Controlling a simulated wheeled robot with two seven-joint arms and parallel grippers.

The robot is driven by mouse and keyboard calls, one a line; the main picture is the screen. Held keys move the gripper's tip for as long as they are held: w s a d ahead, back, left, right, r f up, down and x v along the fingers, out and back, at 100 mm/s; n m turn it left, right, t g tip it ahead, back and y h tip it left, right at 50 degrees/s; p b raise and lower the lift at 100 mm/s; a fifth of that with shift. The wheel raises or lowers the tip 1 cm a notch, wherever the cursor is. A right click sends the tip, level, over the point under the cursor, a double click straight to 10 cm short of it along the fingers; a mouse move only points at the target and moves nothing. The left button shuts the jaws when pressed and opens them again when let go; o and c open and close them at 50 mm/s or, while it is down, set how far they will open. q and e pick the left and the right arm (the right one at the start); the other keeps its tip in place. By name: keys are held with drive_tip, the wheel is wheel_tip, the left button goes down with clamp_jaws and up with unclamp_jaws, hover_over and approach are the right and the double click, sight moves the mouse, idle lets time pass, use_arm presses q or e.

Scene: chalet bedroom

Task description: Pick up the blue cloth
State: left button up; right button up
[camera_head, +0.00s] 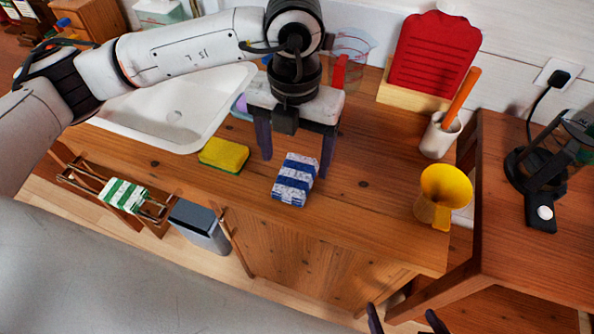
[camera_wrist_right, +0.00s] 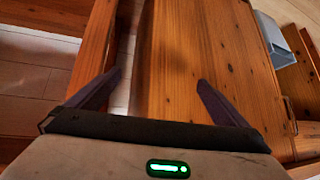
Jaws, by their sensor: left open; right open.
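The blue cloth (camera_head: 295,180) is a folded blue-and-white striped bundle lying on the wooden counter (camera_head: 370,220) in the head view. My left gripper (camera_head: 296,165) is open above the counter, with its fingers pointing down. One finger is at the cloth's left and the other at its right, near its far end; I cannot tell whether they touch it. My right gripper (camera_head: 404,320) shows only its fingertips at the bottom edge of the head view. In the right wrist view it is open and empty (camera_wrist_right: 158,85), with wooden furniture below it.
A yellow sponge (camera_head: 223,155) lies left of the cloth, near the white sink (camera_head: 175,115). A yellow funnel (camera_head: 440,195) and a white cup (camera_head: 440,135) stand to the right. A green-striped cloth (camera_head: 124,194) hangs on a rack.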

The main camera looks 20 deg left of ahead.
sight(296, 175)
use_arm(q)
drive_tip(key=f, duration=0.3)
drive_tip(key=f+p, duration=0.1)
drive_tip(key=f, duration=0.1)
drive_tip(key=shift+w, duration=0.3)
drive_tip(key=shift+f, duration=0.35)
drive_tip(key=c, duration=1.2)
use_arm(e)
drive_tip(key=shift+w+r, duration=0.45)
drive_tip(key=shift+r, duration=0.4)
use_arm(q)
drive_tip(key=shift+r, duration=0.15)
